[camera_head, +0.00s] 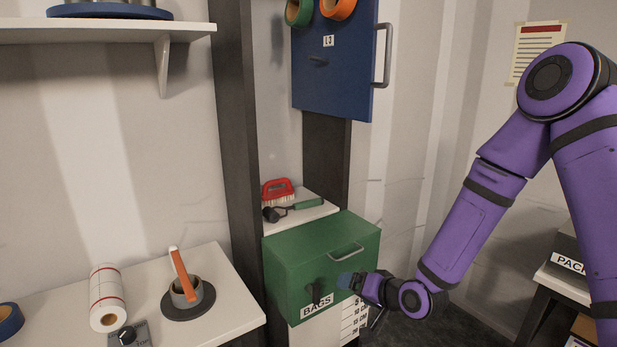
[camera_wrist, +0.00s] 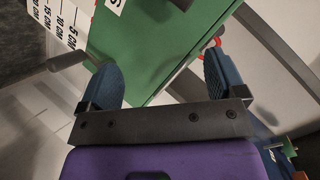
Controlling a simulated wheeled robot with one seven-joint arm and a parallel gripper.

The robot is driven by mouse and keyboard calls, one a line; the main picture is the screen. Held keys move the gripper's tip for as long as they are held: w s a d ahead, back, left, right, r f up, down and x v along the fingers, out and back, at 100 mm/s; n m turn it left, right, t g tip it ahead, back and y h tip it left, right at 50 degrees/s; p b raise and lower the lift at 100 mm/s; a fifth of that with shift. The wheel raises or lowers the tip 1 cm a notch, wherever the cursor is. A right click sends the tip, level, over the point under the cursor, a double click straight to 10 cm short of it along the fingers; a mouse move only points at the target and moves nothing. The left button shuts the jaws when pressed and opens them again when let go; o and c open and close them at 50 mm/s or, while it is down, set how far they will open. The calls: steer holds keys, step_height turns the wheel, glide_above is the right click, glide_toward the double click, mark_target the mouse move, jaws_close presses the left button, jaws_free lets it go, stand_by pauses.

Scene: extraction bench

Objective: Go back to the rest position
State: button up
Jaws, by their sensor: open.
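My arm (camera_head: 470,230) reaches in from the right in the head view, and my gripper (camera_head: 345,281) is low in front of the green box (camera_head: 300,260) labelled BAGS. The gripper overlaps the box's lower right in that view; I cannot tell whether they touch. In the wrist view, the two blue fingers of my gripper (camera_wrist: 160,75) stand wide apart with nothing held between them. The green box (camera_wrist: 135,50) lies beyond them. A grey bar (camera_wrist: 65,62) shows beside the left finger.
A blue door (camera_head: 335,60) with a grey handle hangs above. A red brush (camera_head: 278,190) lies on the shelf behind the box. The white bench (camera_head: 225,295) at left holds a paper roll (camera_head: 107,300) and a grey cup (camera_head: 187,293). A dark box (camera_head: 567,250) stands at right.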

steer(key=s+d+r+n+g+h, duration=0.1)
steer(key=s+d+r+h, duration=0.4)
steer(key=r, duration=0.5)
steer(key=s+d+r+n+g+h, duration=0.1)
steer(key=s+d+r+h, duration=0.1)
steer(key=d+r, duration=0.65)
steer(key=s+d+r, duration=0.1)
steer(key=s+r, duration=0.3)
steer(key=s, duration=0.3)
steer(key=s+d+r+g, duration=0.1)
steer(key=s+r, duration=0.3)
steer(key=s, duration=0.4)
steer(key=s+d+r+g+h, duration=0.1)
steer(key=s+d+r, duration=0.2)
steer(key=s+r, duration=0.2)
steer(key=shift+s, duration=1.15)
